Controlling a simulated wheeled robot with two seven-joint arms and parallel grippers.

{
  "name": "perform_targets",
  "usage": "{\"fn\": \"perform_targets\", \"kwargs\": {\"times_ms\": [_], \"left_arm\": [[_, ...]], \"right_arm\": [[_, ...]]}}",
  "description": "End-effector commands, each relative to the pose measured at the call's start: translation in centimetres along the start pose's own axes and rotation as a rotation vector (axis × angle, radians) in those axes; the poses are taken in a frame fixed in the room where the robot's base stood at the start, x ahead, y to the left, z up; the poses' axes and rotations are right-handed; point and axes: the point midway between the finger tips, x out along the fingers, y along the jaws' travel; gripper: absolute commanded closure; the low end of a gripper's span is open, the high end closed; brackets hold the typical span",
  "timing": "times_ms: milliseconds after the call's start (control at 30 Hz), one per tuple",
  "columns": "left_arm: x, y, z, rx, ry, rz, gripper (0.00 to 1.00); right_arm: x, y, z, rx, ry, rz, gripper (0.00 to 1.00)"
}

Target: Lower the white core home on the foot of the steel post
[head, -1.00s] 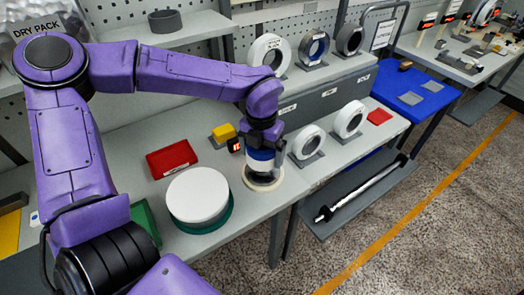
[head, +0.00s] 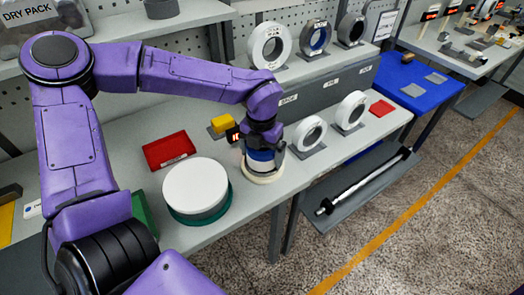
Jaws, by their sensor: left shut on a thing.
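My left gripper (head: 263,161) points down at the front edge of the bench and is shut on the white core (head: 260,167), seen as a small pale cylinder with a blue band above it. The core is upright over a round cream foot (head: 264,179). The steel post is hidden by the core and the gripper. I cannot tell whether the core's lower end touches the foot. My right gripper is not in view.
A large white disc (head: 196,187) on a green base stands left of the foot. A red tray (head: 168,150) and a yellow block (head: 221,124) lie behind. White rings on stands (head: 311,133) are to the right. A shelf with a rod (head: 360,185) hangs below.

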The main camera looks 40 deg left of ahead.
Motion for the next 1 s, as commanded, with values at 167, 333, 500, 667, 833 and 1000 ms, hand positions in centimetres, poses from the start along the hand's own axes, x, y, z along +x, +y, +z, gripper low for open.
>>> {"fn": "perform_targets", "kwargs": {"times_ms": [167, 333, 500, 667, 833, 1000], "left_arm": [[0.0, 0.0, 0.0, 0.0, -0.001, 0.0, 0.35], [0.0, 0.0, 0.0, 0.0, -0.001, 0.0, 0.0], [-0.8, 0.0, 0.1, 0.0, -0.004, -0.001, 0.0], [-4.2, 0.0, 0.2, -0.002, -0.007, -0.001, 0.0], [-8.2, 0.0, 0.1, 0.0, -0.005, -0.001, 0.0], [-10.3, 0.0, 0.0, 0.0, -0.002, 0.0, 0.0]], "right_arm": [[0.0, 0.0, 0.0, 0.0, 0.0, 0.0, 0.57], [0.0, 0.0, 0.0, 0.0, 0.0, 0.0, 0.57], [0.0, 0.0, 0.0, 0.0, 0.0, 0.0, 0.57], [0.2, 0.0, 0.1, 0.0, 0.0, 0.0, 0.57], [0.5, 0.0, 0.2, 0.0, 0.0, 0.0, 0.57], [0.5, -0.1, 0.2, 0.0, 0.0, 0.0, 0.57]]}}
